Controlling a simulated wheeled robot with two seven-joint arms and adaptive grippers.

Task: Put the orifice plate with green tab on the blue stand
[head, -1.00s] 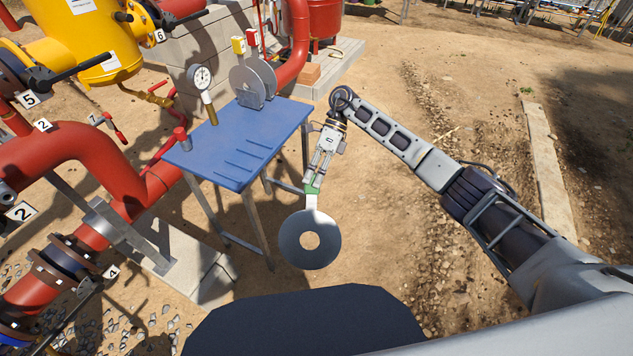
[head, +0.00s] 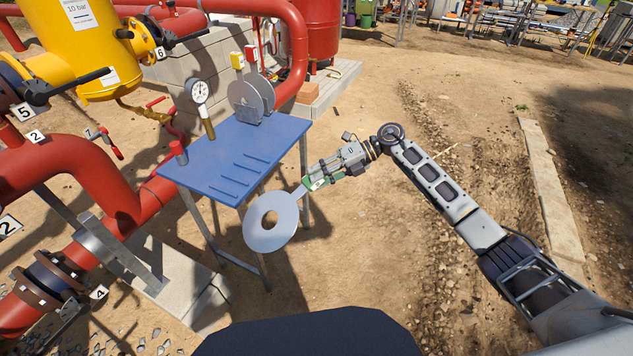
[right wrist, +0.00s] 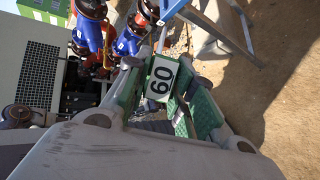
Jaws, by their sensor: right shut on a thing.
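The orifice plate with green tab (head: 286,226) is a grey disc with a round centre hole and a narrow handle. My right gripper (head: 312,183) is shut on its tab end, and the plate hangs tilted in front of the blue stand's right front edge, apart from the top. In the right wrist view, a white label reading 60 (right wrist: 162,77) on the green tab sits between my fingers (right wrist: 160,100). The blue stand (head: 205,172) is a table with several raised slots on its top. My left gripper is out of view.
Two discs, one with a yellow tab (head: 245,100) and one with a red tab, stand upright at the stand's back. Red pipes (head: 90,180) run left. Open dirt lies right.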

